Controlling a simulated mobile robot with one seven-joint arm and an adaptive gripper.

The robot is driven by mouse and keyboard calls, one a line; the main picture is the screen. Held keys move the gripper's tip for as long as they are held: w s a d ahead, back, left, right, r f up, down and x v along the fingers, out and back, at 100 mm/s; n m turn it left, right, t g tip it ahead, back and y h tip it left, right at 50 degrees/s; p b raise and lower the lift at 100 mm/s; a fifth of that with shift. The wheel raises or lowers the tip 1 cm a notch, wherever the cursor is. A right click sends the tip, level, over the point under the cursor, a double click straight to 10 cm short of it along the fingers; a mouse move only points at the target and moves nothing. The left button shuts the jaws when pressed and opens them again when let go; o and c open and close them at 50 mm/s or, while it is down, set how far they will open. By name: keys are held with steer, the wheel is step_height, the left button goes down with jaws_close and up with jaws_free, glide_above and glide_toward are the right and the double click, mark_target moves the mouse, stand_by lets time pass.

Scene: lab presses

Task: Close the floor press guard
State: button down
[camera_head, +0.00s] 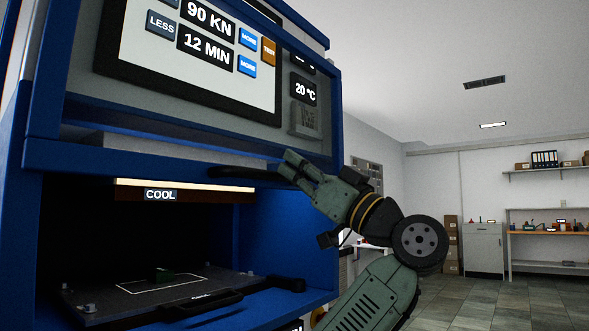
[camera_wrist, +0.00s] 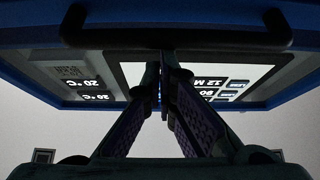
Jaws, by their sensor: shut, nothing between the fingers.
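The floor press guard (camera_head: 120,160) is a blue frame that stands raised in front of the control panel, leaving the press opening below it uncovered. Its dark bar handle (camera_head: 235,173) runs along the lower edge. My gripper (camera_head: 287,166) is shut and empty at the right end of this handle in the head view. In the wrist view, the handle (camera_wrist: 225,37) crosses the top of the picture, with the blue guard edge (camera_wrist: 30,38) behind it. My closed fingertips (camera_wrist: 163,65) are just under the handle's middle there. I cannot tell whether they touch it.

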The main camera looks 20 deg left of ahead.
step_height(320, 180, down, 26)
steer(key=b, duration=1.9)
steer(key=shift+w+a+b, duration=0.15)
steer(key=shift+b, duration=0.2)
steer(key=shift+r, duration=0.1)
